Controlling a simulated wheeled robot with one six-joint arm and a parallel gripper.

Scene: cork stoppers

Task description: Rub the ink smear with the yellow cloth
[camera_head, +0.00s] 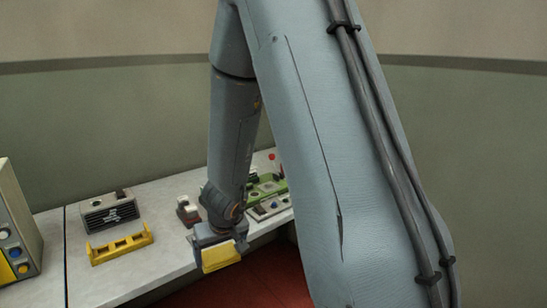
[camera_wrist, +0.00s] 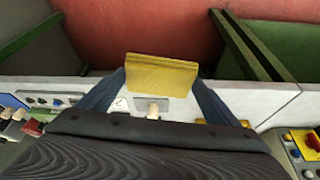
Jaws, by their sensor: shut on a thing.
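My gripper (camera_wrist: 160,82) is shut on the yellow cloth (camera_wrist: 162,72), which spans between its two fingers. The cloth also shows in the head view (camera_head: 220,257), beyond the front edge of the counter and above the red floor. A grey box (camera_head: 92,222) stands on the counter to the left of my gripper. Its front carries a dark, scribbled mark (camera_head: 122,214) that looks like the ink smear, though it is too small to be sure. The cloth is well apart from this mark.
A yellow holder (camera_head: 120,247) with several slots lies in front of the grey box. A cabinet with buttons (camera_head: 18,240) stands at the far left. Green and grey fixtures (camera_head: 268,190) are behind my arm. The counter (camera_head: 160,205) is clear between the yellow holder and my gripper.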

